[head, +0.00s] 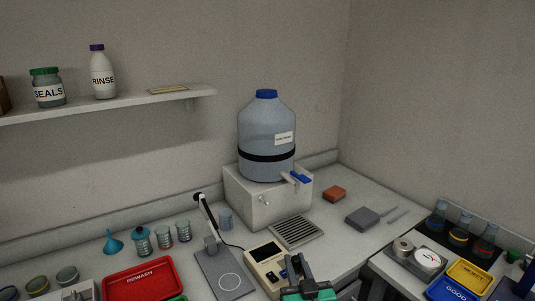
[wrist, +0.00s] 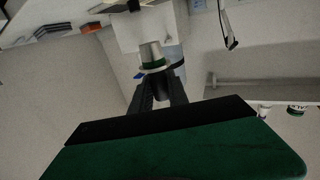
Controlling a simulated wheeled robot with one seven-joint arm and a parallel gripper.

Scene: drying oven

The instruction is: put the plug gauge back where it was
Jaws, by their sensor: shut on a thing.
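My gripper (head: 300,262) is at the bottom of the head view, above the front of the bench beside a beige instrument. Its dark fingers point away from me. In the wrist view the fingers (wrist: 158,82) are shut on a short silver cylinder with a green band, which I take to be the plug gauge (wrist: 150,53). It sticks out beyond the fingertips and seems clear of any surface. In the head view I cannot make out the gauge at the fingers. Where it stood before cannot be told from these frames.
The beige instrument (head: 267,266) and a grey stand with a slim arm (head: 222,272) are left of my gripper. A large blue carboy (head: 266,135) stands on a white box behind. A red REWASH tray (head: 140,281) is left. At right are a dial gauge (head: 428,258) and yellow tray (head: 469,275).

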